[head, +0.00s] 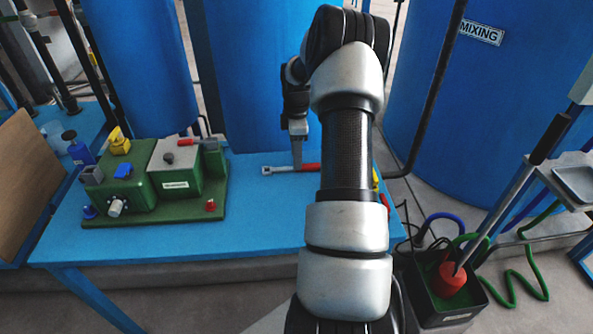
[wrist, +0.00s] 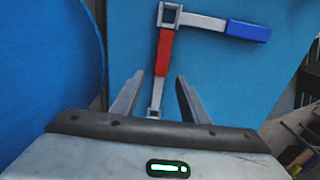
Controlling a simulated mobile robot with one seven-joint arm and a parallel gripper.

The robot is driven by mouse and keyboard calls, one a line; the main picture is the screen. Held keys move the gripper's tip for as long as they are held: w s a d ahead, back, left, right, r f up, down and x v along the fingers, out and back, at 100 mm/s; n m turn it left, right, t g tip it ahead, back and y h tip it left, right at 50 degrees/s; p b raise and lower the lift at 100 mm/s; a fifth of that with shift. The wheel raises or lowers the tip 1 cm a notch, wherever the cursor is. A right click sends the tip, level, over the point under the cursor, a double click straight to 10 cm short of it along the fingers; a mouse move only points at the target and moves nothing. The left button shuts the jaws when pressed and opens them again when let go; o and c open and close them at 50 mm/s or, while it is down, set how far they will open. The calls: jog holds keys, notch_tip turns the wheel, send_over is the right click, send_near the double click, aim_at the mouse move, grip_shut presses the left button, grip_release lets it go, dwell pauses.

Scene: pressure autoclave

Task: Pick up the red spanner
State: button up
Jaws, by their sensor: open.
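The red spanner lies flat on the blue table (head: 240,215). In the head view its grey jaw end (head: 267,170) points left and its red handle runs right, partly behind my arm. In the wrist view its red handle (wrist: 164,52) points up the picture, and its grey shank and jaw end run down between my fingers. My gripper (wrist: 159,78) is open and empty, with one finger on each side of the spanner in the picture. It also shows in the head view (head: 298,165), pointing down over the spanner. I cannot tell the remaining height.
A blue-handled spanner (wrist: 248,30) lies across the red handle's far end in the wrist view; my arm hides it in the head view. A green pressure autoclave unit (head: 155,190) stands left on the table. Blue tanks (head: 255,70) stand close behind. A black bin (head: 440,295) stands right.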

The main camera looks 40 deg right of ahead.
aim_at(291, 168)
notch_tip(291, 168, down, 3)
jog(key=shift+c, duration=0.2)
grip_shut()
jog(key=shift+r, duration=0.1)
